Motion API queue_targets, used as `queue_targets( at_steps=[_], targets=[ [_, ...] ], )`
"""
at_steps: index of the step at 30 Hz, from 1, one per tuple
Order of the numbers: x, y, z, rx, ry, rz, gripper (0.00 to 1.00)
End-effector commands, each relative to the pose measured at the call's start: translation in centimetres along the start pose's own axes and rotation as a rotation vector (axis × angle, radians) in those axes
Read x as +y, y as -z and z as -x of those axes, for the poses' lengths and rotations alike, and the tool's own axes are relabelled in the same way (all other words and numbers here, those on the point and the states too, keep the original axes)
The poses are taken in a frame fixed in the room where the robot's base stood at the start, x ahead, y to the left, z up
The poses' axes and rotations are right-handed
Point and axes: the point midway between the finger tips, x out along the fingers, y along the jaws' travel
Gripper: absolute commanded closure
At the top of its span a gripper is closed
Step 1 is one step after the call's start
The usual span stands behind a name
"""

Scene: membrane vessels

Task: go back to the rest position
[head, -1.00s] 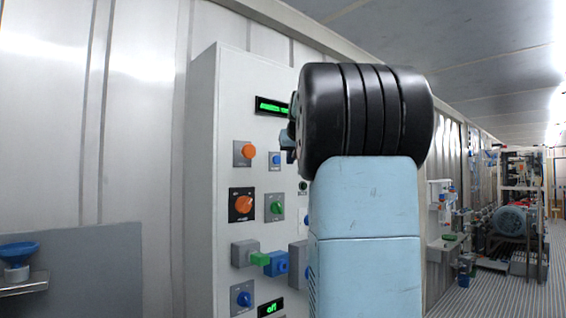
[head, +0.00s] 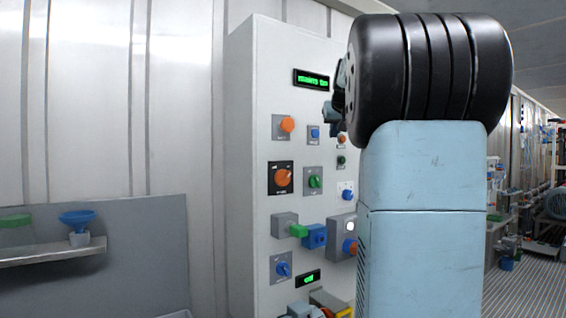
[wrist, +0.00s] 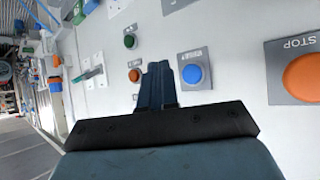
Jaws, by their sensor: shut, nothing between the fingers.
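My gripper (wrist: 158,84) shows in the wrist view with its two dark fingers together and nothing between them. It points toward the white control panel, whose face fills much of that view. Beside the fingertips are a blue button (wrist: 192,74) and a small orange button (wrist: 134,75); I cannot tell the exact gap. In the head view the white control cabinet (head: 250,120) stands left of my arm. My dark wrist and gripper show only partly at the left of my black arm joint, in front of the panel's right side, and the fingertips are hard to make out there.
The panel carries an orange knob (head: 283,178), a green knob (head: 314,182), a blue knob (head: 283,269) and a green-lit display (head: 311,80). A blue funnel-shaped piece (head: 77,217) sits on a shelf at left. A grated aisle (head: 515,290) runs right, with machinery beyond.

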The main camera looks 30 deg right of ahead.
Motion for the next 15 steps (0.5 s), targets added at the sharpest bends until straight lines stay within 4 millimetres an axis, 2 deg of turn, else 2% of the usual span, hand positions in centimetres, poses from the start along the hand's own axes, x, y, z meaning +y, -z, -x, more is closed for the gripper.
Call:
queue_targets(
  at_steps=[5,8,11,15],
  targets=[
    [-0.2,-0.1,0.1,-0.001,0.002,0.001,1.00],
    [-1.5,-1.2,0.5,-0.014,0.014,0.008,1.00],
    [-4.2,-3.8,1.4,-0.045,0.041,0.023,1.00],
    [-9.0,-9.7,3.4,-0.110,0.090,0.054,1.00]
  ],
)
